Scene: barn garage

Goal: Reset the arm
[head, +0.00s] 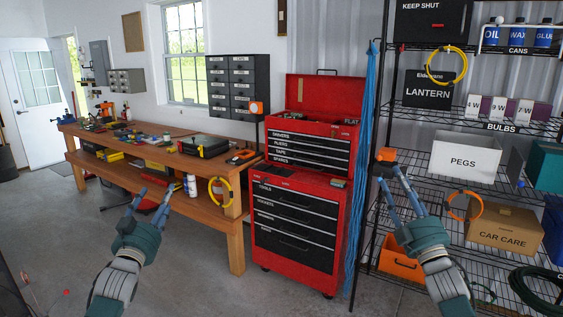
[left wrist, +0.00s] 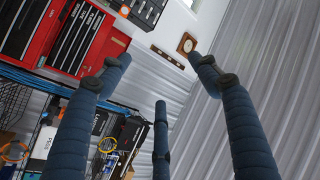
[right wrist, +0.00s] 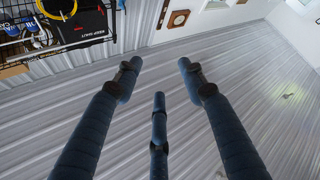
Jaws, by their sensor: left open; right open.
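My left gripper (head: 146,206) is open and empty in the head view, raised in front of the wooden workbench. Its spread fingers also show in the left wrist view (left wrist: 160,80), with nothing between them. My right gripper (head: 401,192) is open and empty in the head view, in front of the left part of the wire shelving. Its spread fingers also show in the right wrist view (right wrist: 157,85), against the corrugated wall. Both arms reach up from the bottom of the head view, and neither gripper holds anything.
A red tool chest (head: 297,231) stands between the grippers, farther back. The workbench (head: 188,190) at left carries tools and cases. The wire shelving (head: 500,186) at right holds a white PEGS box (head: 464,158) and a cardboard CAR CARE box (head: 503,229). Concrete floor (head: 205,280) is clear in front.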

